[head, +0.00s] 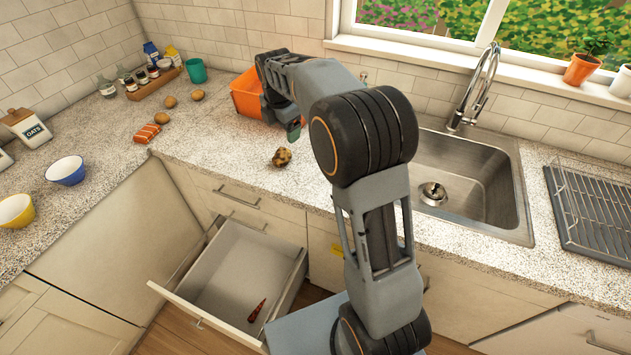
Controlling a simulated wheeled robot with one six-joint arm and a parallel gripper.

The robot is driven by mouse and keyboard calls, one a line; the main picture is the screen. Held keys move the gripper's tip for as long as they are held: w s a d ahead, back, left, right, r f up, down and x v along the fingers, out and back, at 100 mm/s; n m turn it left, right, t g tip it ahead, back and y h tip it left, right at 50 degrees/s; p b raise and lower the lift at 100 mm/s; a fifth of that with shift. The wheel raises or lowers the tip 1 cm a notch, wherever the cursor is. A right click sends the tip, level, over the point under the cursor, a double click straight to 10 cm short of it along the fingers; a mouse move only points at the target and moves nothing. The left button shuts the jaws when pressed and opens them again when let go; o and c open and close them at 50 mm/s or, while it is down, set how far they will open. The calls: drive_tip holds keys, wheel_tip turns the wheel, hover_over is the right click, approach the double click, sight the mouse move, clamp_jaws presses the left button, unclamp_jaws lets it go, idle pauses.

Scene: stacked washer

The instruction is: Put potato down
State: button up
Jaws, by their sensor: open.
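A mottled brown potato (282,157) rests on the speckled counter near its front edge, left of the sink. My gripper (293,132) is just above and behind the potato in the picture, pointing down. It is open, with nothing seen between its fingers, though the fingers are small and partly hidden by my arm. The potato appears apart from the gripper.
An orange bin (247,98) stands behind my gripper. An open drawer (235,262) below the counter holds a reddish carrot-like item (257,310). The sink (460,185) is at right, then a dish rack (598,210). Bare counter (215,140) lies left of the potato.

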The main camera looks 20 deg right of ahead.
drive_tip(key=s+m+t, duration=0.2)
drive_tip(key=s+m, duration=2)
drive_tip(key=s, duration=0.4)
drive_tip(key=shift+s+d+r+y, duration=0.2)
drive_tip(key=shift+s+d+y, duration=0.1)
drive_tip(key=shift+d, duration=0.05)
drive_tip(key=shift+c, duration=0.3)
